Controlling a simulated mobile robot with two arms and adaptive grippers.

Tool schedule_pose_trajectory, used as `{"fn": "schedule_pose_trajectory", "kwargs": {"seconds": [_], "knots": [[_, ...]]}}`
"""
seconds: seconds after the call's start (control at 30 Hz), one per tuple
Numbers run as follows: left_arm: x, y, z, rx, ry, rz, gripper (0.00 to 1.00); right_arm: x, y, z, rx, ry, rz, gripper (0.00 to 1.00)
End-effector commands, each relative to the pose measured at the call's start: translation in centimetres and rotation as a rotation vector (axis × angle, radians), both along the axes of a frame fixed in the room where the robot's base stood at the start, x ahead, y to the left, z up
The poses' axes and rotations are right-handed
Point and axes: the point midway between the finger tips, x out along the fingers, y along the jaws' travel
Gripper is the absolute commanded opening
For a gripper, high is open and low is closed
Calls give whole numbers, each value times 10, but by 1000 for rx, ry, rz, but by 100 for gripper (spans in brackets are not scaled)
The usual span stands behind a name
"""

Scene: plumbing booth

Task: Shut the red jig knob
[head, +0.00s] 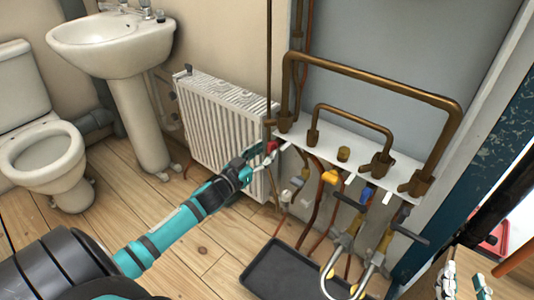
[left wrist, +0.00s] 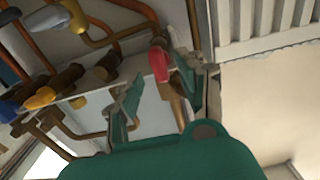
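The red jig knob (head: 271,146) is at the left end of the white pipe jig, beside the radiator. In the left wrist view the red knob (left wrist: 159,66) is elongated and lies just beyond the fingertips, between their lines. My left gripper (head: 264,160) is right at the knob in the head view.
The jig's white shelf (head: 332,137) carries brown pipes (head: 372,82), a yellow knob (head: 329,177) and a blue knob (head: 366,193). A white radiator (head: 222,120) stands close behind my left gripper. A black tray (head: 290,272) lies on the floor below.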

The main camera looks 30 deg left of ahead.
Motion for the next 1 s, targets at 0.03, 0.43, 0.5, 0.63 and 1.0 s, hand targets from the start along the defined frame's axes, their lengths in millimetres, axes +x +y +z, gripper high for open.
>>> {"fn": "schedule_pose_trajectory", "kwargs": {"seconds": [0.03,0.43,0.5,0.63,1.0], "knots": [[7,0,-1,1,-1,0,39,1,1,5,9,-34,2,40],[20,-1,0,1,2,1,39,2,4,22,30,-118,7,40],[20,-1,0,1,2,0,39,2,4,22,30,-117,7,40],[19,-1,0,1,1,0,24,2,4,21,30,-117,7,40],[19,-2,0,1,1,0,0,2,4,22,31,-117,7,40]]}}
